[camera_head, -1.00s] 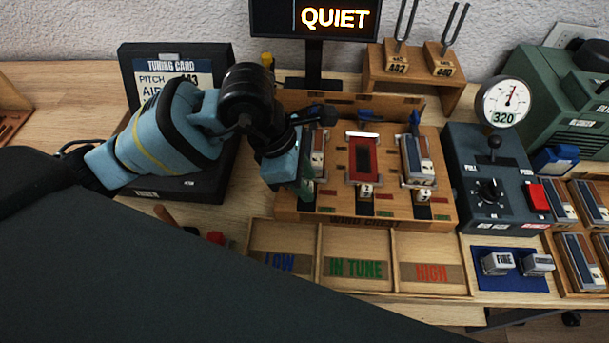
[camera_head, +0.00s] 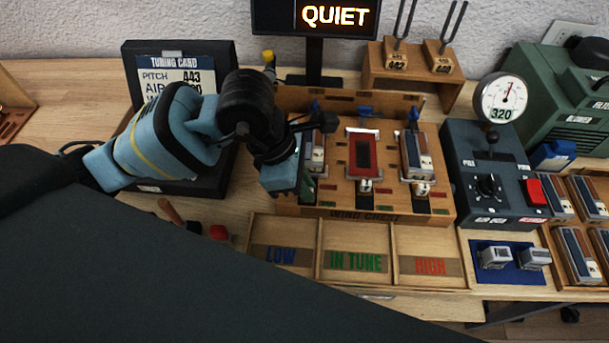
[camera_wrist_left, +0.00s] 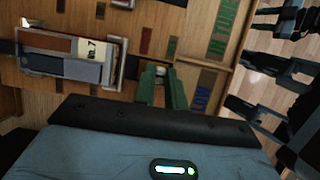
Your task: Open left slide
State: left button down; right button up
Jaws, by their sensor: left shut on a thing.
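The wooden wind chest (camera_head: 430,213) holds three bays side by side. My left gripper (camera_head: 306,188) is at the front of the left bay, with its green fingers pointing down. In the left wrist view the green fingers (camera_wrist_left: 162,88) are shut on a small pale knob, the left slide (camera_wrist_left: 160,71), mostly hidden between them. A reed block (camera_wrist_left: 72,58) lies in the bay beside the fingers; it is partly hidden in the head view (camera_head: 318,150). The middle slide knob (camera_head: 365,185) and right slide knob (camera_head: 421,189) are white. My right gripper is out of view.
A three-part tray (camera_head: 390,260) marked LOW, IN TUNE and HIGH stands in front of the chest. A control box with a gauge (camera_head: 501,100) stands right. A tuning card stand (camera_head: 180,50) is behind my left arm. A QUIET sign (camera_head: 335,15) stands behind.

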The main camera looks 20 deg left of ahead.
pick_arm(q)
jog(key=shift+s+d, duration=0.25)
jog(key=shift+s, duration=0.45)
jog(key=shift+s+d, duration=0.1)
jog(key=shift+s, duration=0.1)
jog(key=shift+w, duration=0.15)
jog(key=c, duration=1.4)
grip_release()
jog(key=shift+c, duration=0.2)
jog(key=shift+a+r, duration=0.25)
jog(key=shift+r, duration=0.05)
jog(key=v, duration=0.7)
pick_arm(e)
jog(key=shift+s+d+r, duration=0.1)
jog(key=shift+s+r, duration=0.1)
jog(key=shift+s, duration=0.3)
